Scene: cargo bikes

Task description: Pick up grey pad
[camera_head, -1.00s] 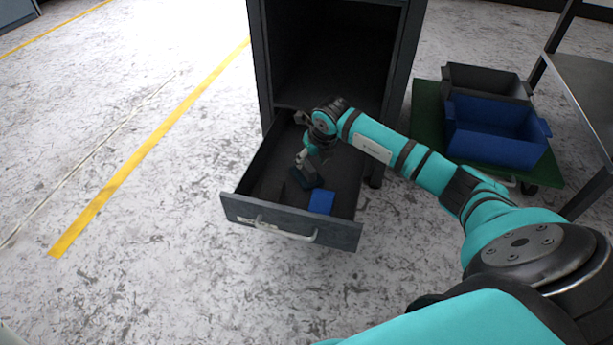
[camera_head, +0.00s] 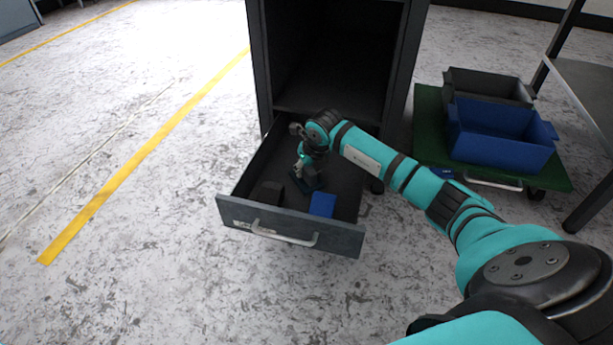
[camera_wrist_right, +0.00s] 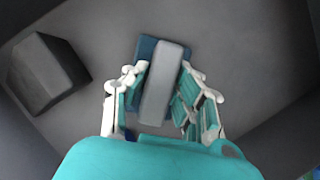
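The grey pad (camera_wrist_right: 165,84) shows in the right wrist view as a long, slightly tilted light grey block. It lies over a dark blue block (camera_wrist_right: 146,48), inside the pulled-out drawer. My right gripper (camera_wrist_right: 165,76) has its fingers apart, one on each side of the grey pad. A strip of blue shows between the left finger and the pad; whether the right finger touches it I cannot tell. In the head view my right gripper (camera_head: 307,178) points down into the drawer (camera_head: 290,224) and mostly hides the pad. My left gripper is not in view.
A dark block (camera_head: 268,192) lies at the drawer's left front, and a bright blue block (camera_head: 322,204) near its front wall. Drawer walls surround the gripper closely. A blue bin (camera_head: 500,150) and dark grey bin (camera_head: 485,84) stand on a green cart to the right.

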